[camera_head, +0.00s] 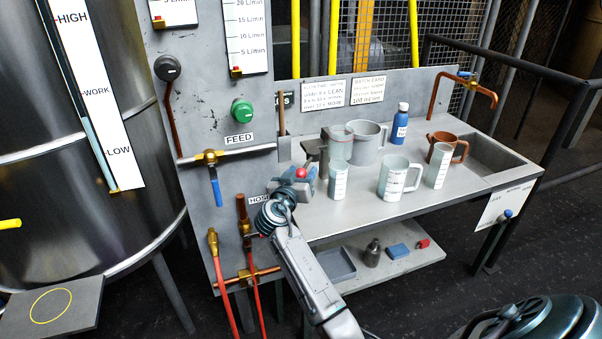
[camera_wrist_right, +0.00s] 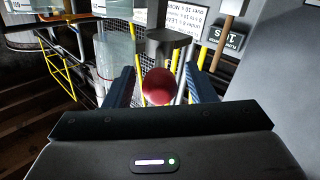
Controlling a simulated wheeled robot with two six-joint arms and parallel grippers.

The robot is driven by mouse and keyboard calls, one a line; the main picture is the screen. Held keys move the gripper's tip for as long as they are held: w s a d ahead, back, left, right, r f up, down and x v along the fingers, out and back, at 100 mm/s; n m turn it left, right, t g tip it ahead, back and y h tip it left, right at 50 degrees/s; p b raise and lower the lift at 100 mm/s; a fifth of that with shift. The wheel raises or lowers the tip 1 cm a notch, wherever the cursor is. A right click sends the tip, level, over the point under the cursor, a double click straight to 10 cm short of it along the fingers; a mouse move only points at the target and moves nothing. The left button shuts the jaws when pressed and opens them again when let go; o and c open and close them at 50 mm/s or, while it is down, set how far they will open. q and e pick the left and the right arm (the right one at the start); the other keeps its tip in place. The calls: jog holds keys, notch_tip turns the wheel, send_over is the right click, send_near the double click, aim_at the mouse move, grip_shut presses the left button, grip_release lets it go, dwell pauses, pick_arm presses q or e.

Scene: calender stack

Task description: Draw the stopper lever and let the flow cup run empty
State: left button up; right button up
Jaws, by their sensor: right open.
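The stopper lever's red ball knob (camera_head: 300,173) shows at the left end of the bench. The clear flow cup (camera_head: 341,146) is just right of it, above a clear graduated cylinder (camera_head: 339,183). My right gripper (camera_head: 293,182) is open at the knob. In the right wrist view the red knob (camera_wrist_right: 160,87) lies between the two blue fingers of the right gripper (camera_wrist_right: 158,88), with a grey block (camera_wrist_right: 168,40) behind it. Whether a finger touches the knob I cannot tell. The lever's rod is mostly hidden. My left gripper is not in view.
A grey jug (camera_head: 367,145), a white measuring jug (camera_head: 394,178), another cylinder (camera_head: 437,166), a blue bottle (camera_head: 400,124) and a copper-brown jug (camera_head: 457,147) stand on the bench (camera_head: 350,222). The panel (camera_head: 215,110) with valves and pipes is close on the left.

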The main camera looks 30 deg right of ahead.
grip_shut()
